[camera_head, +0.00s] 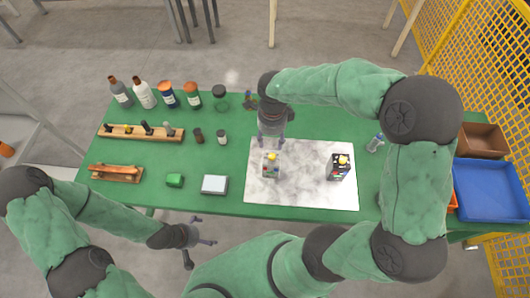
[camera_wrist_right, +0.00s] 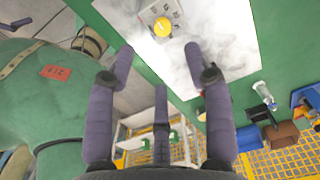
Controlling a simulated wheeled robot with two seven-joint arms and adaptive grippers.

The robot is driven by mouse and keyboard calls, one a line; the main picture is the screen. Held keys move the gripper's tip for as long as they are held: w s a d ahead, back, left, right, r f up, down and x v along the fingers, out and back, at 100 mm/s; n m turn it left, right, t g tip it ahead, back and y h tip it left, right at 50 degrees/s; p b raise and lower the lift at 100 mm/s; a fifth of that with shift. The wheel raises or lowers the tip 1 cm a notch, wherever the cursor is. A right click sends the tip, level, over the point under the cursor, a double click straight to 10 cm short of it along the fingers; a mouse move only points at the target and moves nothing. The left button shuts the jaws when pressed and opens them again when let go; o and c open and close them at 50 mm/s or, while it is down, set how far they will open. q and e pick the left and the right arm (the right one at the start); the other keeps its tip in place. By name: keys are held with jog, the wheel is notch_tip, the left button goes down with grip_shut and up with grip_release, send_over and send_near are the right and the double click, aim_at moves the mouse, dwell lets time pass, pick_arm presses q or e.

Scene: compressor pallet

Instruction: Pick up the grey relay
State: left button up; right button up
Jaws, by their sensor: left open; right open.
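The grey relay (camera_head: 270,168), a small light grey block with a yellow knob on top, stands on the white marble-patterned board (camera_head: 303,190). My right gripper (camera_head: 271,144) is open just behind and above it, hiding part of its back. In the right wrist view, the grey relay (camera_wrist_right: 152,13) shows at the top with its yellow knob, beyond the spread fingers of the gripper (camera_wrist_right: 160,60); nothing is between them. My left gripper (camera_head: 201,232) is open and empty off the table's front edge.
The green table (camera_head: 225,155) holds several bottles (camera_head: 145,94) at the back left, a wooden tool rack (camera_head: 140,133), a light grey box (camera_head: 215,184) and a green block (camera_head: 174,180). A blue bin (camera_head: 490,188) and a brown bin (camera_head: 483,139) are at the right.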

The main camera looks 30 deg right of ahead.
send_over(272, 156)
jog(key=f, duration=0.4)
jog(key=shift+a+f+b, duration=0.2)
jog(key=shift+f+b, duration=0.05)
jog(key=shift+b, duration=0.05)
jog(key=shift+w+f, duration=0.1)
jog(key=shift+f, duration=0.45)
jog(key=shift+d+f+b, duration=0.2)
jog(key=shift+f+b, duration=0.1)
jog(key=shift+f, duration=2.25)
grip_shut()
